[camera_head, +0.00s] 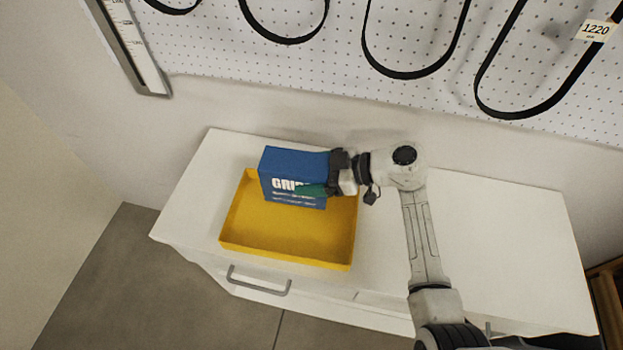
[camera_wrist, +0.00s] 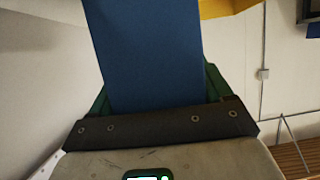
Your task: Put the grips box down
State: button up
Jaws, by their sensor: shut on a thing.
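The grips box (camera_head: 291,168) is blue with white lettering on its front. In the head view it shows over the back part of a shallow yellow tray (camera_head: 285,254). My gripper (camera_head: 321,180) comes from the right and is shut on the box's right end, with a green finger across its front. In the wrist view the blue box (camera_wrist: 150,55) fills the middle between the green fingers of my gripper (camera_wrist: 155,90). Whether the box's underside touches the tray floor cannot be told. A yellow strip of the tray (camera_wrist: 225,8) shows at the top of the wrist view.
The yellow tray stands on a white cabinet (camera_head: 500,235) with drawer handles at its front. The cabinet top is clear to the right, beyond my arm. A white pegboard (camera_head: 330,55) with black hanging loops is on the wall behind.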

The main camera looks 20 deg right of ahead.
jog(key=shift+s+f, duration=0.1)
jog(key=shift+f, duration=1)
jog(key=o, duration=1.1)
jog(key=shift+f, duration=0.15)
jog(key=shift+o, duration=0.2)
jog(key=v, duration=1.2)
jog(key=shift+b, duration=0.35)
